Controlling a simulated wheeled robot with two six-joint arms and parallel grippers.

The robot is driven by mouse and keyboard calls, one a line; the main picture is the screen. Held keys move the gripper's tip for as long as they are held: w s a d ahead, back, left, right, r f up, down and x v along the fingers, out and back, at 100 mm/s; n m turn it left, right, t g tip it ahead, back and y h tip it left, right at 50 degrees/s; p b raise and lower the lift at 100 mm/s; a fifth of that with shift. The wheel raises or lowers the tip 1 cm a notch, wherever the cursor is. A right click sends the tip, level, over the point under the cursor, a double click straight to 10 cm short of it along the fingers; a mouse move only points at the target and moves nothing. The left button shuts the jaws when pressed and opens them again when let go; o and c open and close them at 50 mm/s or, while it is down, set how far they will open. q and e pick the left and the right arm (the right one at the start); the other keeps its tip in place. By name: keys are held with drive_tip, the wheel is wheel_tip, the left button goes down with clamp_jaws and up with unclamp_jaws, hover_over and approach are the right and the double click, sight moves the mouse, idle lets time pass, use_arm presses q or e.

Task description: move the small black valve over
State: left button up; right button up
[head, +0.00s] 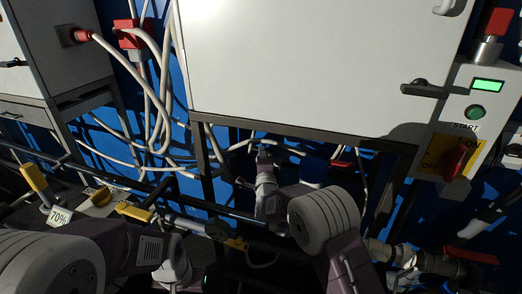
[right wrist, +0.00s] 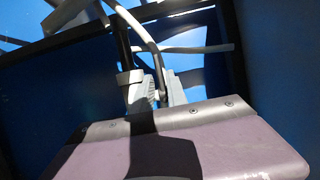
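I cannot pick out the small black valve with certainty. A black lever handle (head: 424,89) sits on the right side of the white cabinet door, and dark fittings show at the right edge of the head view. My right gripper (head: 263,152) is under the cabinet's lower edge, well left of that handle. In the right wrist view its two fingers (right wrist: 161,90) stand a little apart, and a grey hose (right wrist: 147,40) shows in line with the gap. I cannot tell whether they touch it. My left arm is at the lower left; its gripper fingers do not show.
A white cabinet (head: 310,65) on a dark frame fills the top middle. A control panel with a green button (head: 475,112) and a red rotary switch (head: 457,160) is at right. Yellow-handled valves (head: 34,179) and a 70% label (head: 59,216) are at left. White hoses hang behind.

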drive_tip(key=w, duration=0.7)
drive_tip(key=shift+a, duration=0.2)
clamp_jaws()
